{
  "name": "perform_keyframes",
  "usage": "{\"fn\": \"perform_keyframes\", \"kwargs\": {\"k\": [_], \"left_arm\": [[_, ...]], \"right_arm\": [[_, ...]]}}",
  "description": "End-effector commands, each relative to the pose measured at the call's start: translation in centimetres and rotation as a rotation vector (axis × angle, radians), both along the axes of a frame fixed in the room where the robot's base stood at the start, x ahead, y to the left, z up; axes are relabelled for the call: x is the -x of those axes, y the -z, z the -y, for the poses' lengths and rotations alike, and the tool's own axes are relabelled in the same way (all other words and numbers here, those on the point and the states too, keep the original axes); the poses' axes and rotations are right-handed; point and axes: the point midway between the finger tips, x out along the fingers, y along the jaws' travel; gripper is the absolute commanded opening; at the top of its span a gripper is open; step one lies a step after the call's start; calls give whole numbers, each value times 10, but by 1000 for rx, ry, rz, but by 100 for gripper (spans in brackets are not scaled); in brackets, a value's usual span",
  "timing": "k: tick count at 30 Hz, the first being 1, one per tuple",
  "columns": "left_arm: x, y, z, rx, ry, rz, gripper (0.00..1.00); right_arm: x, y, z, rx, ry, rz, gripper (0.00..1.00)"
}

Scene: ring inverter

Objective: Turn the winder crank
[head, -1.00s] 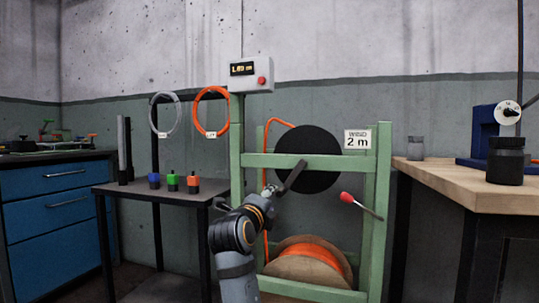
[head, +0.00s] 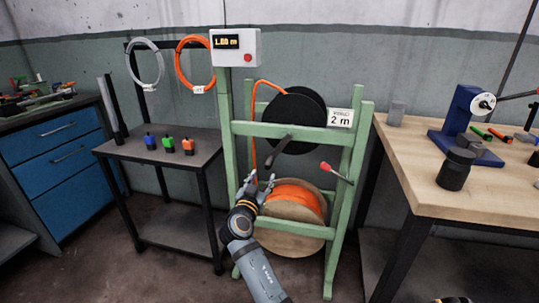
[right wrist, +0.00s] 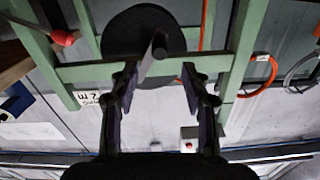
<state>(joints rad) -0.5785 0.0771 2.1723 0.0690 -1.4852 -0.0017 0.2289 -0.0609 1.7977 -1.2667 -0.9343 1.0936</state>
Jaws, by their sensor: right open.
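The winder is a green frame (head: 233,160) with a black disc (head: 300,106) on its upper bar. A dark crank arm with its handle (head: 280,148) sticks out in front of the disc. In the right wrist view, the handle (right wrist: 158,46) points towards me, just beyond and roughly between the fingers. My right gripper (head: 262,180) is open and empty, below and left of the handle in the head view. Its fingers (right wrist: 157,85) stand apart on either side in the right wrist view. My left gripper is not in view.
A red-knobbed lever (head: 325,167) projects at the frame's right. An orange cable spool (head: 292,205) sits low in the frame. A display box (head: 236,46) tops the left post. A dark side table (head: 150,160) stands left, a wooden bench (head: 420,170) right.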

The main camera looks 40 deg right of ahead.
Motion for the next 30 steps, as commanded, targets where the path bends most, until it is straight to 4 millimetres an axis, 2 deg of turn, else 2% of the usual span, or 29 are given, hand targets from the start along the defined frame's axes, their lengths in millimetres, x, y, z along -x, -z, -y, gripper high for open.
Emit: {"fn": "perform_keyframes", "kwargs": {"k": [5,12,18,29,30], "left_arm": [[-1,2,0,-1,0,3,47],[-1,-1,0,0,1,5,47],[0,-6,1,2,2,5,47],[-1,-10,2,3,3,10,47],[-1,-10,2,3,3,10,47]], "right_arm": [[-12,0,13,2,1,3,47],[-45,0,53,0,2,4,47],[-64,0,75,-3,2,4,47],[-68,0,80,-5,1,5,47],[-68,0,80,-5,1,5,41]]}}
